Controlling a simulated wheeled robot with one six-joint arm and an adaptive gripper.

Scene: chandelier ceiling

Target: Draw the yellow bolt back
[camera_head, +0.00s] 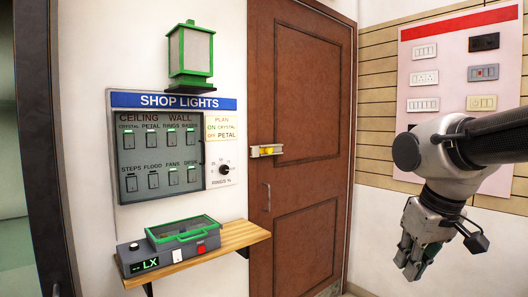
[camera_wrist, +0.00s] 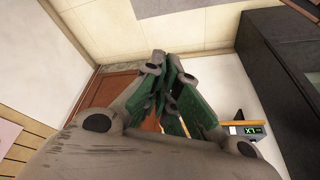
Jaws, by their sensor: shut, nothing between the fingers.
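The yellow bolt (camera_head: 267,150) sits in a small pale metal housing on the left edge of the brown door (camera_head: 303,90) in the head view. The door is closed. My gripper (camera_head: 410,268) hangs at the lower right of the head view, pointing down, well apart from the bolt and to its right. Its fingers are together and hold nothing. In the wrist view, the gripper's green-padded fingers (camera_wrist: 165,90) fill the middle, with part of the door (camera_wrist: 105,88) behind them. I cannot make out the bolt in the wrist view.
A wooden shelf (camera_head: 240,237) with a green-lidded box (camera_head: 183,232) juts out left of the door. A switch panel (camera_head: 160,152) and green lantern (camera_head: 190,55) are on the wall above. A pink switch board (camera_head: 445,45) hangs at the right. Space before the door looks clear.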

